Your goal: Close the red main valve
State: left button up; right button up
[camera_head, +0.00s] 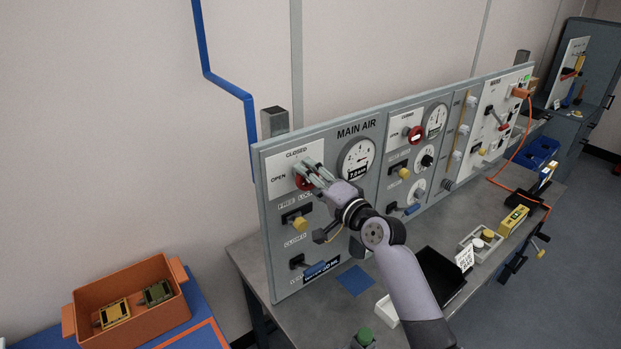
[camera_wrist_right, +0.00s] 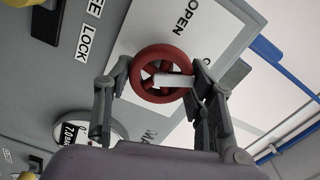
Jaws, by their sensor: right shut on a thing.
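The red main valve (camera_head: 304,181) is a small round handwheel on a white plate marked OPEN and CLOSED, at the left end of the grey MAIN AIR panel (camera_head: 262,215). In the right wrist view the red wheel (camera_wrist_right: 163,74) has spokes and a white bar across its middle. My right gripper (camera_head: 308,172) is at the wheel, its fingers on either side of the rim, shut on it. In the right wrist view the fingers (camera_wrist_right: 158,85) flank the wheel. The fingers partly hide the wheel in the head view. My left gripper is not in view.
A gauge (camera_head: 357,158) sits right of the valve. A yellow knob (camera_head: 300,224) and a blue handle (camera_head: 315,269) stick out below it. The grey bench (camera_head: 318,318) holds a black tray (camera_head: 440,273). An orange crate (camera_head: 140,328) stands at lower left.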

jog(key=m, duration=0.5)
jog(key=shift+f, duration=0.15)
jog(key=shift+m, duration=0.3)
dwell(0.3)
jog(key=o, duration=1.2)
jog(key=v, duration=1.2)
